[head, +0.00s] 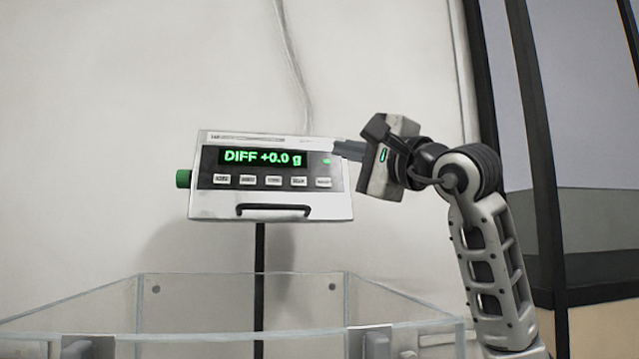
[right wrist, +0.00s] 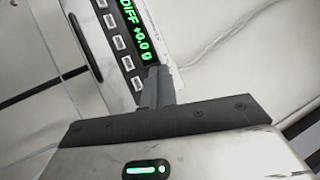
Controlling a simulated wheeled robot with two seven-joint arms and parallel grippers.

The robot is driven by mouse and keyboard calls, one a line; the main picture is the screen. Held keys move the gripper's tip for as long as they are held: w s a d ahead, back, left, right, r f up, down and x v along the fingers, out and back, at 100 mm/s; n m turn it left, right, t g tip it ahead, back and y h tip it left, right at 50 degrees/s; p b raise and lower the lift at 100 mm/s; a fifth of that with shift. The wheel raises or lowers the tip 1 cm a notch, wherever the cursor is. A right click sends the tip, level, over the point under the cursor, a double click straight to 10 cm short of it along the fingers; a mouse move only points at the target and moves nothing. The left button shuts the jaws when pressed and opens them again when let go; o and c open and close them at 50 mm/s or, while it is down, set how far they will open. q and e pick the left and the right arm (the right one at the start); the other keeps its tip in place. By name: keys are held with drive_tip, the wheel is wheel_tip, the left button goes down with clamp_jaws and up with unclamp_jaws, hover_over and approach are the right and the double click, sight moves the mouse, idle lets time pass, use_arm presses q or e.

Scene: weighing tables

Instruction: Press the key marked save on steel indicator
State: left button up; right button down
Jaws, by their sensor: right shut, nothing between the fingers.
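The steel indicator (head: 270,202) stands on a dark post in the head view. Its green display reads "DIFF +0.0 g", and a row of several pale keys (head: 260,180) runs below it. The key labels are too small to read surely, so I cannot tell which is save. My right gripper (head: 340,150) is shut and empty at the indicator's right end. In the right wrist view its fingers (right wrist: 156,85) point at the indicator (right wrist: 110,45), near the end of the key row (right wrist: 120,42). I cannot tell whether they touch it. My left gripper is not in view.
A clear-walled box (head: 235,300) stands in front of and below the indicator. A green knob (head: 183,178) sticks out on the indicator's left side, and a dark handle (head: 273,209) is on its lower front. A cable (head: 292,65) runs up the pale wall behind. A dark frame stands at right.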

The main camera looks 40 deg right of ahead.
sight(323, 183)
drive_tip(key=shift+w+d+f, duration=0.45)
drive_tip(key=shift+w+d, duration=0.2)
drive_tip(key=shift+w, duration=0.65)
drive_tip(key=shift+w+d+f, duration=0.4)
drive_tip(key=shift+w+d, duration=0.3)
drive_tip(key=shift+w, duration=0.55)
drive_tip(key=shift+w+d+f, duration=0.45)
drive_tip(key=shift+w+d, duration=0.2)
drive_tip(key=shift+w, duration=0.65)
drive_tip(key=shift+w+d+f+p, duration=0.1)
drive_tip(key=shift+w+d+p, duration=0.1)
drive_tip(key=shift+w+p, duration=0.15)
drive_tip(key=shift+w+d+f, duration=0.1)
drive_tip(key=shift+w+d, duration=0.1)
drive_tip(key=shift+w, duration=0.1)
drive_tip(key=shift+s+a, duration=0.1)
drive_tip(key=shift+s, duration=0.05)
drive_tip(key=shift+s+a+r, duration=0.2)
drive_tip(key=shift+s+a, duration=0.1)
drive_tip(key=shift+s, duration=0.2)
